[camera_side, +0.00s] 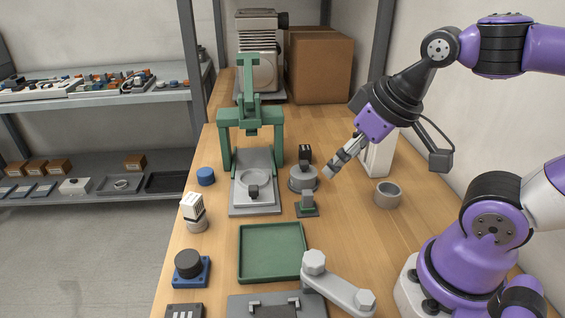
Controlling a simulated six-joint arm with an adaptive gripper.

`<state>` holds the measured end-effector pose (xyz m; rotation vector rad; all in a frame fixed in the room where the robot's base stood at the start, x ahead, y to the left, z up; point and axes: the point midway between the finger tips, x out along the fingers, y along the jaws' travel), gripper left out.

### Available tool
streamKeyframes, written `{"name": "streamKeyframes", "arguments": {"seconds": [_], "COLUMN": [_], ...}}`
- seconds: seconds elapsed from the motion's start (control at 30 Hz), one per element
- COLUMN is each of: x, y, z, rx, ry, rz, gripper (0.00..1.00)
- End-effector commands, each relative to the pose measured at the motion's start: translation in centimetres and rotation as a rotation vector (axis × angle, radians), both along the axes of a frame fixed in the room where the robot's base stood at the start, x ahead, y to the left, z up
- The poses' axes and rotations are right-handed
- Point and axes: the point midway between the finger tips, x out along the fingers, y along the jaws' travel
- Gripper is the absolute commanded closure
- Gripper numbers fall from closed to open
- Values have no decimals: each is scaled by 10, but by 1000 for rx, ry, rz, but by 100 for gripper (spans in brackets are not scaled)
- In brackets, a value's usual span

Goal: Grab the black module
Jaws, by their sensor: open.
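My gripper (331,172) is open, tilted down to the left, just right of the block and base. It appears apart from both, though depth is hard to judge. A black cylinder (188,263) on a blue base and a black part (184,311) cut off by the bottom edge also show.
A green press frame (251,117) stands left of the block over a grey plate (255,205). A green tray (272,271), a grey ring (387,195) and a grey lever (338,284) sit nearby.

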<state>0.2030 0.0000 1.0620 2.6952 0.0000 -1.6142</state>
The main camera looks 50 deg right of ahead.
Motion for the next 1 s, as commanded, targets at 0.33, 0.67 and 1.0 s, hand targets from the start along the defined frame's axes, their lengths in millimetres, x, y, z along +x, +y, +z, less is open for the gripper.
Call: {"name": "streamKeyframes", "arguments": {"seconds": [0.33,0.67,1.0], "x": [2,90,169], "y": [-1,-61,-155], "z": [1,2,-58], "rx": [1,31,39], "ry": [1,58,92], "rz": [-8,-354,-737], "gripper": [29,29,29]}}
